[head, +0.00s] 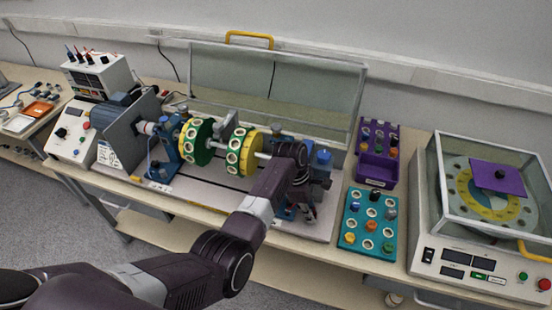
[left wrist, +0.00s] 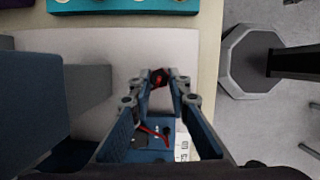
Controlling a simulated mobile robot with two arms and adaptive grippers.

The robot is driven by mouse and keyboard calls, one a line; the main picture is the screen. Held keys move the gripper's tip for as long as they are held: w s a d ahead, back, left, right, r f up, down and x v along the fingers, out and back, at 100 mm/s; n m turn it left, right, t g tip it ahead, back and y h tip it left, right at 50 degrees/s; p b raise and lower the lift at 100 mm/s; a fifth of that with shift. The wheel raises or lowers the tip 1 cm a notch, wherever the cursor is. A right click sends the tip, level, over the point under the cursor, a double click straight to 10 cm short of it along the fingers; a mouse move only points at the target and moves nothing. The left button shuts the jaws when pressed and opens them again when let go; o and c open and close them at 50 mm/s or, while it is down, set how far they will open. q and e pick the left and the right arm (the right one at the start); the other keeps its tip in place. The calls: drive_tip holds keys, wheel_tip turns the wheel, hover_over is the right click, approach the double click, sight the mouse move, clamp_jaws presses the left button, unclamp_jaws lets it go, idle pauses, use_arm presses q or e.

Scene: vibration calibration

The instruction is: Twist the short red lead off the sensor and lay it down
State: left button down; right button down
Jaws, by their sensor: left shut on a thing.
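My left gripper (head: 308,218) reaches down at the right end of the rotor rig, by its right blue bearing stand (head: 322,160). In the left wrist view, the left gripper's fingertips (left wrist: 160,84) are closed on a small dark red and black piece, which looks like an end of the short red lead (left wrist: 158,77). A thin red strand (left wrist: 150,131) shows lower down between the fingers, over a blue surface (left wrist: 140,152). I cannot tell whether the lead is still joined to the sensor, which I cannot make out. My right gripper is not in view.
A teal tray (head: 355,245) with round holders stands right of the rig, with a purple tray (head: 364,170) behind it. A balancing machine (head: 447,262) stands further right. A clear raised guard (head: 225,75) backs the rig. The pale base plate (left wrist: 105,45) has bare room.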

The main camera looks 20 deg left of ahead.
use_arm(q)
drive_tip(key=shift+f, duration=0.3)
idle(0.5)
drive_tip(key=c, duration=1.7)
unclamp_jaws()
drive_tip(key=shift+c, duration=0.2)
drive_tip(key=shift+p+v, duration=1.35)
drive_tip(key=shift+p, duration=0.2)
drive_tip(key=shift+p+v, duration=0.4)
drive_tip(key=shift+v, duration=0.6)
drive_tip(key=shift+r, duration=0.1)
